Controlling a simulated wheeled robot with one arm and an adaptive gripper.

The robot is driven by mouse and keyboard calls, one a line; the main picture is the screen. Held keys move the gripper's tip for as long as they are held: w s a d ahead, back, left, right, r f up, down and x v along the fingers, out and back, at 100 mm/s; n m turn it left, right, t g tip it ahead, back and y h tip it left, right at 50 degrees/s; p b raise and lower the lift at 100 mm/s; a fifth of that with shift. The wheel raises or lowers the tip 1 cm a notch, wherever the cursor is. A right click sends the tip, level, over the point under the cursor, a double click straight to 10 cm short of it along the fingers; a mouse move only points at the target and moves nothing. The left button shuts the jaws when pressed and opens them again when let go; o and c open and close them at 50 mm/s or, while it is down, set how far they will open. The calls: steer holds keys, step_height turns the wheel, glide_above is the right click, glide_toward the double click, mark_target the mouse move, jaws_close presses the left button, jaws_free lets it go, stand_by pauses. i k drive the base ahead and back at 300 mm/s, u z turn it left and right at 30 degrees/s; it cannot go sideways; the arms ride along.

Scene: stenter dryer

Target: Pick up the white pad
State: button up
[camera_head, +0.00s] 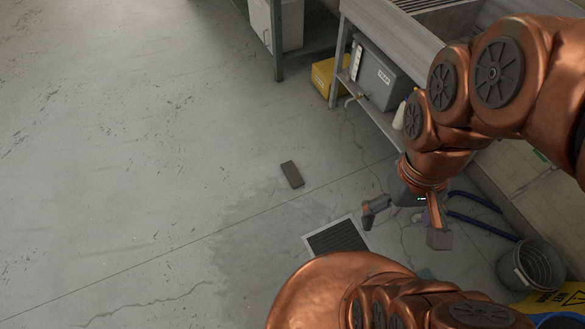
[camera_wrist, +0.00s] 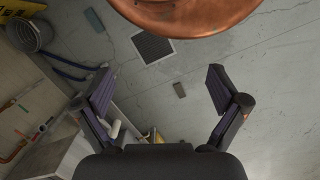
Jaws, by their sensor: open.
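I cannot make out a thing that is clearly the white pad. A small white item (camera_head: 399,116), partly hidden by my arm in the head view, is at the lower shelf of the steel bench; its shape is unclear. A whitish rounded item (camera_wrist: 115,129) shows beside the left finger in the wrist view.
A drain grate (camera_head: 338,239) is set in the floor. A steel bench (camera_head: 345,83) holds a grey box (camera_head: 379,78); a yellow box (camera_head: 323,76) is near its leg. Blue hose (camera_head: 482,212), a bucket (camera_head: 531,266) and a yellow sign (camera_head: 562,298) are at right. The left floor is clear.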

mark_target(294, 178)
steer(key=u, duration=1.85)
steer(key=i, duration=2.4)
steer(key=z, duration=2.7)
